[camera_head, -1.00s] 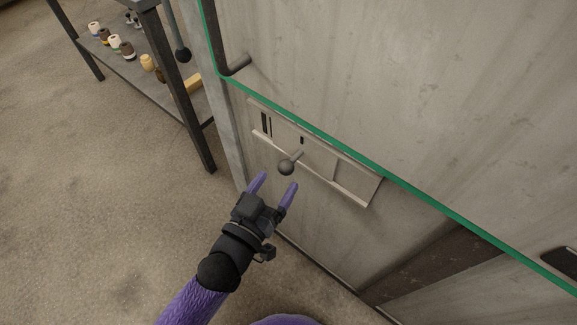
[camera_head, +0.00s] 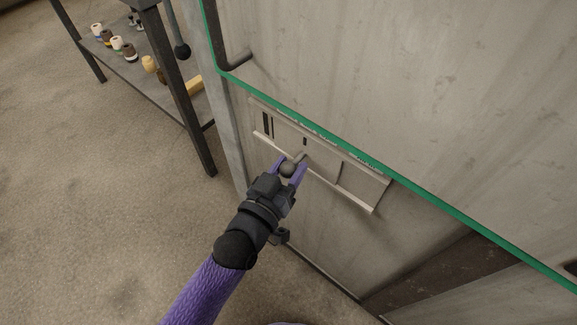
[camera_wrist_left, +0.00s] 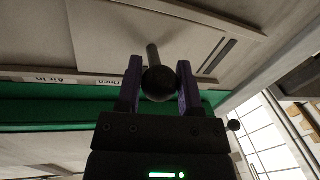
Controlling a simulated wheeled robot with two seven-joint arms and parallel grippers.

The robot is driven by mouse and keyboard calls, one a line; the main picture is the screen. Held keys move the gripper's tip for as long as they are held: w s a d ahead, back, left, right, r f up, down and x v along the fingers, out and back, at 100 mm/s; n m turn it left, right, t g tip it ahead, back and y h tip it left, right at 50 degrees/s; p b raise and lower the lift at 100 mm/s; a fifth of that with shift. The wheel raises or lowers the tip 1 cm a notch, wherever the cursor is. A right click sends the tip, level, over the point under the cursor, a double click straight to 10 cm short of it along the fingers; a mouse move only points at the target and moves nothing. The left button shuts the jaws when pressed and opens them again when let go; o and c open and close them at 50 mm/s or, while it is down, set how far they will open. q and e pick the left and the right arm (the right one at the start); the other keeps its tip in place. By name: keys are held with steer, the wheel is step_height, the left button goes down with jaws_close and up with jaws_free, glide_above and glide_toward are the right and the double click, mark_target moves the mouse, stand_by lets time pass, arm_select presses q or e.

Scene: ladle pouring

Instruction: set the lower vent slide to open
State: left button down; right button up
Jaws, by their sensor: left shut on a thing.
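The lower vent slide (camera_head: 322,165) is a pale metal plate in rails low on the grey cabinet wall, with dark slots showing at its left end. A round dark knob (camera_head: 288,170) on a short stem sticks out from it. My left gripper (camera_head: 290,169) is shut on the knob, one purple finger on each side. In the left wrist view the knob (camera_wrist_left: 159,84) sits between the fingers, with the slide's plate (camera_wrist_left: 120,40) behind it. Small labels, one reading "Air in", show there beside the slide. My right gripper is not in view.
A green edge strip (camera_head: 330,135) runs diagonally just above the slide. A bent dark handle (camera_head: 236,62) is on the wall above. A dark shelf rack (camera_head: 180,100) with several small jars stands at the left. The floor (camera_head: 90,220) at left is clear.

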mark_target(320, 165)
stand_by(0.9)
arm_select(q)
steer(key=shift+s, duration=0.1)
steer(key=s+d, duration=0.1)
steer(key=s+d+p, duration=0.1)
steer(key=d, duration=0.1)
steer(key=shift+s+p, duration=0.1)
steer(key=shift+p, duration=0.2)
steer(key=shift+s+d+f, duration=0.1)
steer(key=shift+d+f, duration=0.05)
steer(key=shift+d, duration=0.1)
